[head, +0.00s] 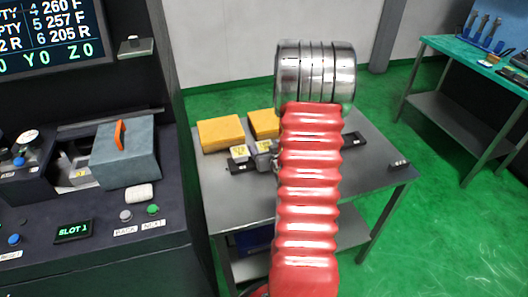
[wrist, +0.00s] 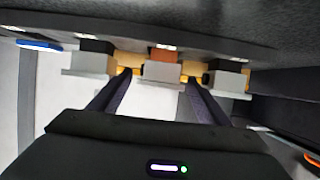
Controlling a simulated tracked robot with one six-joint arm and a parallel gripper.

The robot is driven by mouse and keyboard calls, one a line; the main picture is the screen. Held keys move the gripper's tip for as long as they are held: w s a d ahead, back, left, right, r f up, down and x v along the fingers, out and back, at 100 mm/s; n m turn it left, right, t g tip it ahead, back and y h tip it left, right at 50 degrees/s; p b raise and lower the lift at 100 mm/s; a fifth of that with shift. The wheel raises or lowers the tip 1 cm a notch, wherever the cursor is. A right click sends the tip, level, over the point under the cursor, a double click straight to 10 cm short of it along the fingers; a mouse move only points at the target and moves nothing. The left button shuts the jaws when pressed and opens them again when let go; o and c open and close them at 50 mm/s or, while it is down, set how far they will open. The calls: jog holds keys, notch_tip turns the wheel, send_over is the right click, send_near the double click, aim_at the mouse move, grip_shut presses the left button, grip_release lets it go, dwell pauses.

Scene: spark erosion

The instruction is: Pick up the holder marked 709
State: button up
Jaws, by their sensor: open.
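No number 709 is readable in either view, so I cannot tell which holder bears it. In the wrist view, three grey holders stand in a row: a left one with a dark part (wrist: 88,63), a middle one with an orange-brown part (wrist: 162,72), and a right one with a dark part (wrist: 228,80). My gripper (wrist: 158,80) is open, its two dark fingers pointing at the row, one on each side of the middle holder. I cannot tell whether they touch it. In the head view, small labelled holders (head: 240,154) show on the table, partly hidden by my red arm.
The grey metal table (head: 225,195) carries two yellow blocks (head: 220,133) (head: 263,124) and a small dark item (head: 399,165) at its right edge. A dark machine (head: 100,235) with a screen and a grey box with an orange handle stands left. A teal bench (head: 460,55) stands far right.

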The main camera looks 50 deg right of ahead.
aim_at(262, 143)
jog(key=x, duration=0.5)
dwell(0.5)
jog(key=c, duration=1.6)
